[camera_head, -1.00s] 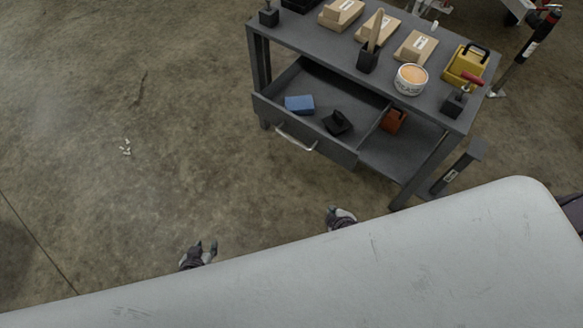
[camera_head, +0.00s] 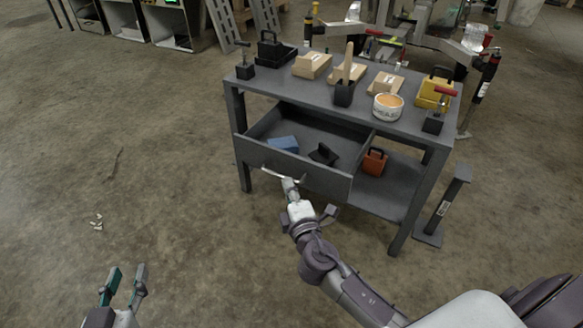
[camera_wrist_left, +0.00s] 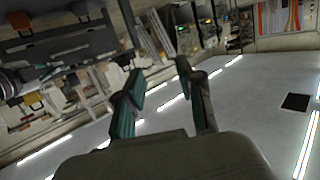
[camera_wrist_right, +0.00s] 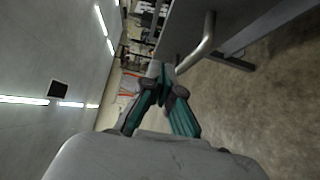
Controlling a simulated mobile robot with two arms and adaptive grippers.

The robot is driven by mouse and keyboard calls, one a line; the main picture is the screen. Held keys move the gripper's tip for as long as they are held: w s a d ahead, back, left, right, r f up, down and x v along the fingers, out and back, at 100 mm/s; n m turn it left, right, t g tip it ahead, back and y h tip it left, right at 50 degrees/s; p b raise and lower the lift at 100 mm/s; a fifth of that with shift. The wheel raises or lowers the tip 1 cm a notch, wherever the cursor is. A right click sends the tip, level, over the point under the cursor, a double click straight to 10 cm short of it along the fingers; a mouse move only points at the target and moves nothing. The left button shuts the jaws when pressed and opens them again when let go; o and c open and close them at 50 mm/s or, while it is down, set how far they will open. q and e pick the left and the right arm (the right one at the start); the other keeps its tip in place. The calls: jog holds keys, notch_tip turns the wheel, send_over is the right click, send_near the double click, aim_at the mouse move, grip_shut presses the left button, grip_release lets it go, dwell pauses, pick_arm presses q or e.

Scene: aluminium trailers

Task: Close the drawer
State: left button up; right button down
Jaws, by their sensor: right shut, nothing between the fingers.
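The grey drawer (camera_head: 327,183) is pulled out from the left part of the workbench (camera_head: 288,88) in the head view. A blue box (camera_head: 283,144) and a black object (camera_head: 323,154) lie in it. Its curved metal handle (camera_head: 270,171) is on the front panel; it also shows in the right wrist view (camera_wrist_right: 203,42). My right gripper (camera_head: 289,182) is shut and empty at the drawer front, close to the handle; contact is unclear. It also shows in the right wrist view (camera_wrist_right: 158,80). My left gripper (camera_head: 127,268) is open and empty, low at the left, away from the bench.
The benchtop holds boxes (camera_head: 312,64), a round tub (camera_head: 387,107) and a yellow case (camera_head: 433,91). An orange object (camera_head: 374,161) sits right of the drawer. A grey post (camera_head: 447,201) stands right of the bench. The floor at left is mostly clear.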

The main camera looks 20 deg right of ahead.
aim_at(289, 157)
jog(key=w, duration=0.2)
jog(key=w+d, duration=0.2)
jog(key=w, duration=0.1)
jog(key=shift+w+d+f+b, duration=0.1)
jog(key=shift+w+d+b, duration=0.1)
jog(key=shift+w+b, duration=0.15)
pick_arm(q)
jog(key=shift+w+d+r+t+h, duration=0.2)
jog(key=shift+r+t, duration=0.3)
jog(key=shift+r, duration=0.25)
jog(key=shift+w+d+r+t+h, duration=0.1)
jog(key=shift+w+d+r+t, duration=0.05)
jog(key=shift+r+t, duration=0.45)
pick_arm(e)
jog(key=shift+w+d, duration=0.5)
jog(key=shift+d, duration=0.15)
pick_arm(q)
jog(key=shift+r, duration=0.1)
pick_arm(e)
jog(key=shift+d, duration=0.1)
